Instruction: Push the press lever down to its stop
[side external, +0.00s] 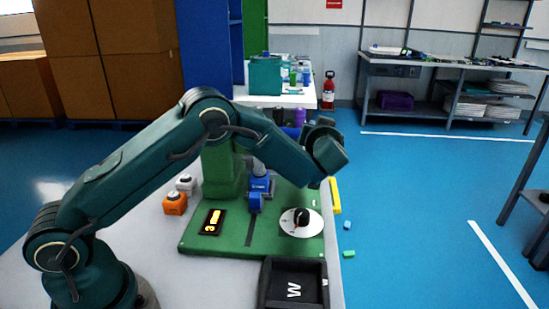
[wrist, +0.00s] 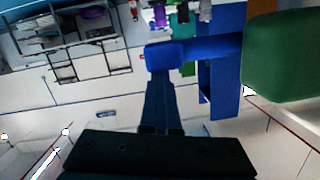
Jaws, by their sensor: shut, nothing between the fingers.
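The press stands on a green base plate (side external: 190,246); its green body (side external: 222,170) is partly behind my arm. In the wrist view, a blue lever (wrist: 215,44) runs left from a green block (wrist: 292,58) and ends in a blue knob (wrist: 165,56). My gripper (wrist: 158,78) is shut and empty. In the wrist view its fingertips meet the knob's lower edge, but I cannot tell whether they touch it. The fingers are hidden in the side view.
A black bin (side external: 292,268) stands in front. Orange (side external: 175,204) and white (side external: 186,184) buttons sit at the left.

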